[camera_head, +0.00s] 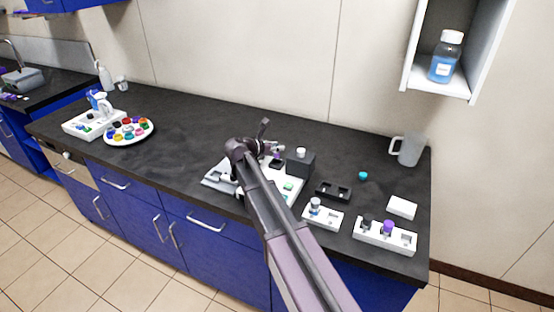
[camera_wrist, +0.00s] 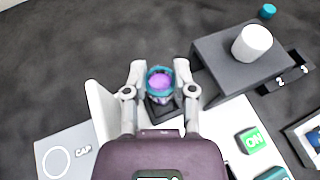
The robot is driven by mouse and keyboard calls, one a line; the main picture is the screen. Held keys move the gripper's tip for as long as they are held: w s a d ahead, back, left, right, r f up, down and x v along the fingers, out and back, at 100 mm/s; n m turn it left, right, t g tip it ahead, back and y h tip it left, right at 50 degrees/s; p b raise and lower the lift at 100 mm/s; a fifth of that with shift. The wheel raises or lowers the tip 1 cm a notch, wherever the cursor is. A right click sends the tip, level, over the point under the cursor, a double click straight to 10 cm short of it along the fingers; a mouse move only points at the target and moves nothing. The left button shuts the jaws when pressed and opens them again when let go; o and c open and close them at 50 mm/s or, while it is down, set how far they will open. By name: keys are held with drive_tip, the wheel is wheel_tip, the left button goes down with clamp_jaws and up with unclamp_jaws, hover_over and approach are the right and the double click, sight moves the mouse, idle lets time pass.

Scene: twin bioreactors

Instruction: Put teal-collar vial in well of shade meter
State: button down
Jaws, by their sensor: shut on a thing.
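The teal-collar vial (camera_wrist: 160,80) is open at the top and shows purple liquid inside its teal ring. My gripper (camera_wrist: 163,88) is shut on it, one finger on each side. The vial stands over or in a dark square well on the white shade meter (camera_wrist: 225,118); I cannot tell how deep it sits. The meter has a green ON button (camera_wrist: 251,140) and a spot marked CAP (camera_wrist: 55,162). In the head view my gripper (camera_head: 268,150) is at the meter (camera_head: 296,190), and my arm hides part of it.
A dark block (camera_wrist: 238,62) with a white cylinder (camera_wrist: 252,42) rises right of the vial. A teal cap (camera_head: 362,175) lies on the counter. Black and white racks (camera_head: 333,191) (camera_head: 384,240) and a jug (camera_head: 409,150) stand to the right. The counter's middle left is clear.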

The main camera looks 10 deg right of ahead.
sight(275, 154)
drive_tip(key=shift+f, duration=0.1)
idle(0.3)
drive_tip(key=shift+f+b, duration=1.85)
drive_tip(key=shift+f, duration=0.15)
drive_tip(key=shift+c, duration=2.2)
unclamp_jaws()
drive_tip(key=shift+r, duration=0.2)
drive_tip(key=shift+a+r, duration=0.1)
drive_tip(key=shift+r, duration=0.05)
drive_tip(key=shift+s+a+r+p, duration=0.15)
drive_tip(key=shift+s+a+p, duration=0.1)
drive_tip(key=shift+p, duration=0.05)
drive_tip(key=p+v, duration=0.4)
drive_tip(key=v, duration=0.7)
